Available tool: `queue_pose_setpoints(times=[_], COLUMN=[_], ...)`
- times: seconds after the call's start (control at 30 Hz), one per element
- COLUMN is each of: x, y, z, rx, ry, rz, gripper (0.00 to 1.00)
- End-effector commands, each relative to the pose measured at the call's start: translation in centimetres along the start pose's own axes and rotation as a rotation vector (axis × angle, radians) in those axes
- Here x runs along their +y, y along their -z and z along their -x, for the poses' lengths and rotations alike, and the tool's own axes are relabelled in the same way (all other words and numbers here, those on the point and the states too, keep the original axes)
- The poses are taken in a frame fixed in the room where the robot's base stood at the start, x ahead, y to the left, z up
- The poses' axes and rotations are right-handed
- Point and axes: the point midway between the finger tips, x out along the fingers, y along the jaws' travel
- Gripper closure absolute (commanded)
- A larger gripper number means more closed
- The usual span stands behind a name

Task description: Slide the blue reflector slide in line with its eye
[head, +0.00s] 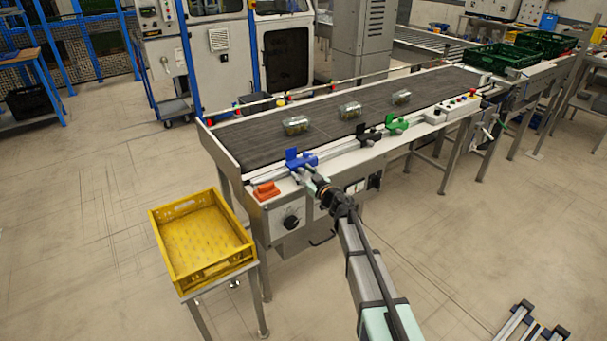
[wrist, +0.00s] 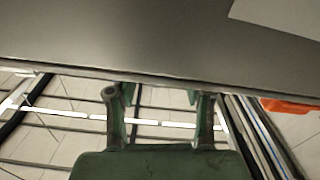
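The blue reflector slide (head: 301,158) sits on the near side rail of the conveyor, towards its left end. My gripper (head: 309,174) is at the near edge, just in front of the blue slide; I cannot tell whether it touches it. In the wrist view my gripper (wrist: 160,104) has its two fingers wide apart with nothing visible between them. The blue slide does not show there. Small coloured fittings (head: 282,101) sit along the far rail; I cannot tell which is the blue slide's eye.
A black slide (head: 370,135) and a green slide (head: 397,125) sit farther right on the near rail. An orange block (head: 266,191) is at the left end. A yellow crate (head: 166,247) stands left.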

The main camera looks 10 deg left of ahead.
Motion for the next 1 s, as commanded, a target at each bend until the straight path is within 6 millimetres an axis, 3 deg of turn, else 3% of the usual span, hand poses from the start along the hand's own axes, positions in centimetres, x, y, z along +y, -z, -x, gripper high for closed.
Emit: queue_pose_setpoints(times=[0.27,0.8,1.0], x=[-0.1,-0.1,0.0], y=[0.0,0.0,0.0], z=[1.2,10.5,12.0], rx=[-0.001,-0.001,0.000], ry=[-0.001,-0.001,0.000], rz=[0.000,-0.001,0.000], gripper=[0.48,0.48,0.48])
